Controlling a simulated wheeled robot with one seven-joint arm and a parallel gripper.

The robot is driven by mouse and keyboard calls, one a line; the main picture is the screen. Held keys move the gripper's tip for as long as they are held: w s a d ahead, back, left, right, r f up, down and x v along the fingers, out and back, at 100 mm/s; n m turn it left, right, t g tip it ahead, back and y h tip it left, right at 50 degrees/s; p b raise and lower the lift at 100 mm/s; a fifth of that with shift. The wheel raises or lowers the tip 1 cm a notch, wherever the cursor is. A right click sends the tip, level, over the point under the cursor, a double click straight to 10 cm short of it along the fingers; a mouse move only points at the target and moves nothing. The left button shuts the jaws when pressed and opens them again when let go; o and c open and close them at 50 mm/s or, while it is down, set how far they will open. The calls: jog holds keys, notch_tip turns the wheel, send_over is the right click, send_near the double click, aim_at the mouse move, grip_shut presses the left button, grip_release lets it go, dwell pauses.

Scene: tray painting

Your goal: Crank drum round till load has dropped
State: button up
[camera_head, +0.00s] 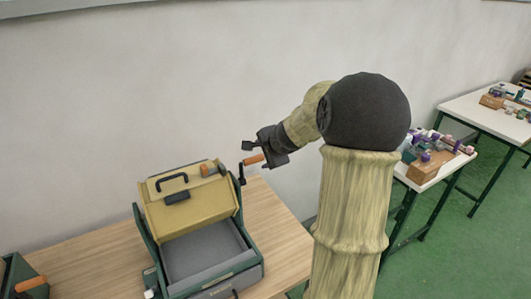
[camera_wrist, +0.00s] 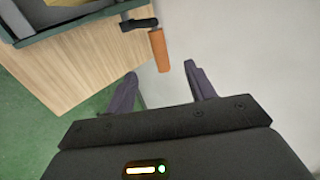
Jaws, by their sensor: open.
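A tan drum (camera_head: 190,212) sits tilted in a dark green frame (camera_head: 143,240) on the wooden table. Its crank (camera_head: 241,173) is on the right side, with an orange grip (camera_head: 252,160) sticking out to the right. In the wrist view the orange grip (camera_wrist: 159,50) hangs from a dark crank arm (camera_wrist: 138,23). My gripper (camera_head: 259,154) is open and empty at the grip. In the wrist view my gripper (camera_wrist: 161,73) has the grip's end between its fingertips in the picture; contact cannot be told. I cannot make out a load.
A grey tray (camera_head: 205,255) lies at the frame's front. Another green device with an orange handle (camera_head: 30,283) stands at the lower left. The wooden table (camera_head: 290,235) is bare on the right. A pale wall rises behind. White side tables (camera_head: 480,107) with small items stand right.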

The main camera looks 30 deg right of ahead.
aim_at(255, 159)
jog(key=b+x, duration=0.1)
jog(key=x, duration=0.8)
jog(key=c, duration=1.1)
jog(key=shift+c, duration=0.2)
